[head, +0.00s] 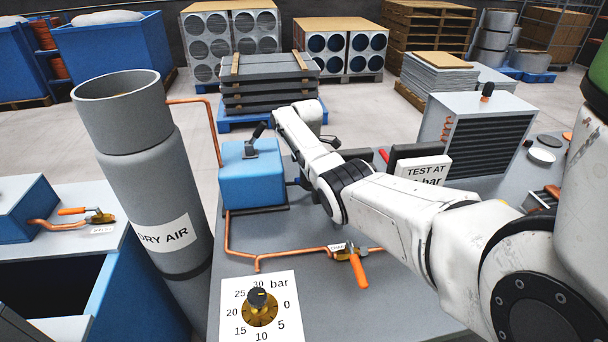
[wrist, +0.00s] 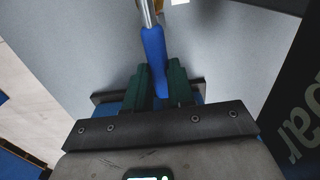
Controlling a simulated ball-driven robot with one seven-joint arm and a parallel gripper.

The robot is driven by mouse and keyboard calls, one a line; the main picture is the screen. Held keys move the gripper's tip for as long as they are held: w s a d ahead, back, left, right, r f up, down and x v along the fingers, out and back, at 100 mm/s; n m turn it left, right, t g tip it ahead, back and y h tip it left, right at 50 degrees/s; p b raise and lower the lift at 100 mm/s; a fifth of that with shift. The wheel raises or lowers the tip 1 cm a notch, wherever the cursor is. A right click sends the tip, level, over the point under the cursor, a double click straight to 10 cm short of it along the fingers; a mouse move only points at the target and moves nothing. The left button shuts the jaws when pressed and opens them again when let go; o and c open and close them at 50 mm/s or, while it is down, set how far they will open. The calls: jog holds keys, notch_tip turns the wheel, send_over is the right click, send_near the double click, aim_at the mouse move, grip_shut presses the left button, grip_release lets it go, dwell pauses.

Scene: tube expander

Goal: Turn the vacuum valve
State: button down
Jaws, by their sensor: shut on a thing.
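In the wrist view, my gripper (wrist: 159,72) has its green fingers closed on a blue handle (wrist: 153,45). The handle lies between both fingers and runs up the picture to a bright metal stem (wrist: 147,12). I take it for the vacuum valve's handle; no label on it can be read. In the head view my white arm reaches over the bench and hides my fingers and the blue handle.
Two orange-handled valves (head: 357,268) (head: 75,211) sit on copper pipes. A blue box (head: 250,180), a pressure dial (head: 262,310), a "TEST AT" sign (head: 420,172), a finned coil (head: 485,140) and a grey "DRY AIR" cylinder (head: 150,180) stand around my arm.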

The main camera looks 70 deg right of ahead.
dwell(0.3)
jog(key=c, duration=1)
grip_release()
jog(key=shift+o, duration=0.2)
notch_tip(320, 180, up, 11)
jog(key=shift+b, duration=0.4)
jog(key=shift+f, duration=0.1)
